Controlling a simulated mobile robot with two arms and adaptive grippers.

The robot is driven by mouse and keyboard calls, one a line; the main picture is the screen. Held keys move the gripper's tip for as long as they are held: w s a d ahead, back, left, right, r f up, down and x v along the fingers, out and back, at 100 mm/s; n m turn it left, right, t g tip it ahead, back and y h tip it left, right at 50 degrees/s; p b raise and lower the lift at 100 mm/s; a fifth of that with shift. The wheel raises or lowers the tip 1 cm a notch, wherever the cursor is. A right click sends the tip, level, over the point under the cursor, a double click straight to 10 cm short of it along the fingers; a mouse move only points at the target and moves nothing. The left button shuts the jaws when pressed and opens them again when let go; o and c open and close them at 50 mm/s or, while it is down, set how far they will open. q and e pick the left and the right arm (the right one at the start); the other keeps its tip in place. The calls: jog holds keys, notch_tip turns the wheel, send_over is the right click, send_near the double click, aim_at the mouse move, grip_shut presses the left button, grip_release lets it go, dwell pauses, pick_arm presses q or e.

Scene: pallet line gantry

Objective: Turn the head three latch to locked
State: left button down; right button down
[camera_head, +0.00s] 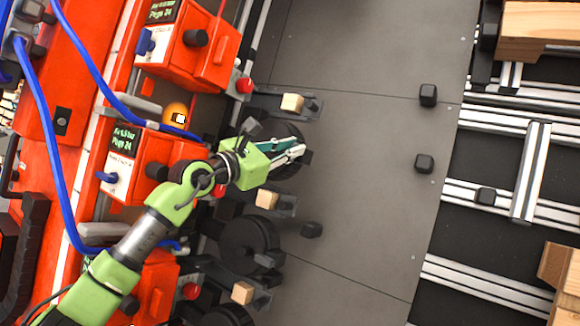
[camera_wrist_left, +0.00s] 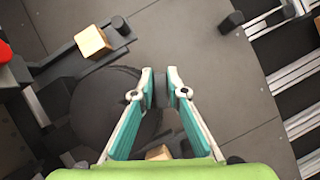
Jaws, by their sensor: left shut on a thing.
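My left gripper (camera_head: 297,153) reaches over a black round disc (camera_head: 288,134) beside the middle orange head (camera_head: 135,165). In the left wrist view, its teal fingers (camera_wrist_left: 160,82) are closed on a small dark knob (camera_wrist_left: 160,92) at the edge of that black disc (camera_wrist_left: 95,105). The knob appears to be the latch handle. In the head view the fingers mostly hide it. I cannot read which head is number three, nor any locked mark. My right gripper is not in view.
Orange heads line the left, with blue hoses (camera_head: 45,140). A bracket with a wooden block (camera_head: 292,102) lies above the gripper, another block (camera_head: 267,199) below. A further black disc (camera_head: 250,244) is lower down. Grey floor (camera_head: 360,190) with dark posts (camera_head: 424,163) is right, then metal rails (camera_head: 531,170).

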pick_arm(q)
jog(key=shift+f+m+g+h+b, duration=0.1)
jog(key=shift+m+g+h+b, duration=0.45)
jog(key=shift+m+b, duration=0.7)
jog(key=shift+g+y, duration=0.25)
jog(key=c, duration=2)
grip_release()
notch_tip(320, 180, up, 10)
jog(key=shift+r, duration=0.1)
